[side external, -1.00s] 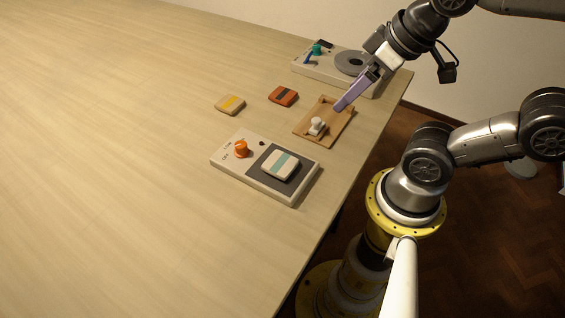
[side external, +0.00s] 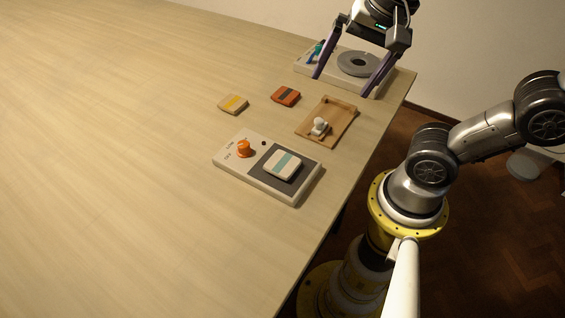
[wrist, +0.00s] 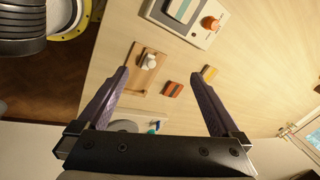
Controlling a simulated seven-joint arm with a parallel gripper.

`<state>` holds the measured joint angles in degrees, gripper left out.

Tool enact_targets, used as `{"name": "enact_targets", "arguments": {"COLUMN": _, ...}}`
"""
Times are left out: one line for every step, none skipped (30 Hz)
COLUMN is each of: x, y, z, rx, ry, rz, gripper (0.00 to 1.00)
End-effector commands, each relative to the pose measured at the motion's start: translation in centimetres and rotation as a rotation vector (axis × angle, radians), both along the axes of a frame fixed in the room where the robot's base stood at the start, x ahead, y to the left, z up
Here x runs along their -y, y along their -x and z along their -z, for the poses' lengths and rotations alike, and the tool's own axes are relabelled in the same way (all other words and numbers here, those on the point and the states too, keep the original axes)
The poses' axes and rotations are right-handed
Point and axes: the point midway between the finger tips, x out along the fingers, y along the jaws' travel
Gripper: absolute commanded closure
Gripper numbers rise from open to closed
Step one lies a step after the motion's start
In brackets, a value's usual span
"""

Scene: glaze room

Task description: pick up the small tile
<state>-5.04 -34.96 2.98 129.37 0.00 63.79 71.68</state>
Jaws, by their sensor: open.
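Three striped tiles show in the side view. A tan tile with a yellow stripe (side external: 233,104) and an orange-red tile with a dark stripe (side external: 286,96) lie flat on the table and look about equally small. A larger cream tile with a teal stripe (side external: 282,165) lies on the dark pad of a white device. My gripper (side external: 343,84) is open and empty, its purple fingers spread above the table's far end, right of the orange-red tile. In the wrist view the orange-red tile (wrist: 173,89) shows between the fingers, and the yellow-striped tile (wrist: 210,73) lies beyond the right fingertip.
The white device (side external: 227,160) has an orange knob (side external: 245,148). A wooden board (side external: 342,127) with a white knob (side external: 319,126) lies near the right edge. A pale unit with a grey disc (side external: 358,63) stands behind my fingers. The table's left side is clear.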

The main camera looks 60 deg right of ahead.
Motion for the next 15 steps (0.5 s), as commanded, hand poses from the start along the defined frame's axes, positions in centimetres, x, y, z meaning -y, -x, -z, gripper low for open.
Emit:
{"name": "enact_targets", "arguments": {"x": -0.6, "y": -0.7, "z": -0.3, "rx": -0.032, "ry": -0.030, "rz": 0.074, "gripper": 0.00}}
{"name": "enact_targets", "arguments": {"x": -0.9, "y": -1.0, "z": -0.4, "rx": -0.052, "ry": -0.048, "rz": 0.128, "gripper": 0.00}}
{"name": "enact_targets", "arguments": {"x": -1.5, "y": -1.6, "z": -0.7, "rx": -0.078, "ry": -0.071, "rz": 0.197, "gripper": 0.00}}
{"name": "enact_targets", "arguments": {"x": -1.9, "y": -2.0, "z": -0.8, "rx": -0.101, "ry": -0.084, "rz": 0.247, "gripper": 0.00}}
{"name": "enact_targets", "arguments": {"x": -2.4, "y": -2.4, "z": -0.9, "rx": -0.122, "ry": -0.096, "rz": 0.297, "gripper": 0.00}}
{"name": "enact_targets", "arguments": {"x": -3.1, "y": -3.0, "z": -1.0, "rx": -0.153, "ry": -0.107, "rz": 0.357, "gripper": 0.00}}
{"name": "enact_targets", "arguments": {"x": -3.8, "y": -3.5, "z": -1.0, "rx": -0.174, "ry": -0.113, "rz": 0.400, "gripper": 0.00}}
{"name": "enact_targets", "arguments": {"x": -4.4, "y": -3.9, "z": -1.0, "rx": -0.197, "ry": -0.116, "rz": 0.440, "gripper": 0.00}}
{"name": "enact_targets", "arguments": {"x": -5.5, "y": -4.6, "z": -0.8, "rx": -0.228, "ry": -0.113, "rz": 0.481, "gripper": 0.00}}
{"name": "enact_targets", "arguments": {"x": -6.4, "y": -5.1, "z": -0.7, "rx": -0.250, "ry": -0.106, "rz": 0.500, "gripper": 0.00}}
{"name": "enact_targets", "arguments": {"x": -7.1, "y": -5.5, "z": -0.5, "rx": -0.266, "ry": -0.098, "rz": 0.501, "gripper": 0.00}}
{"name": "enact_targets", "arguments": {"x": -8.1, "y": -5.9, "z": -0.2, "rx": -0.285, "ry": -0.084, "rz": 0.484, "gripper": 0.00}}
{"name": "enact_targets", "arguments": {"x": -8.7, "y": -6.1, "z": 0.1, "rx": -0.295, "ry": -0.073, "rz": 0.467, "gripper": 0.00}}
{"name": "enact_targets", "arguments": {"x": -9.2, "y": -6.3, "z": 0.3, "rx": -0.304, "ry": -0.064, "rz": 0.451, "gripper": 0.00}}
{"name": "enact_targets", "arguments": {"x": -9.8, "y": -6.4, "z": 0.7, "rx": -0.315, "ry": -0.053, "rz": 0.433, "gripper": 0.00}}
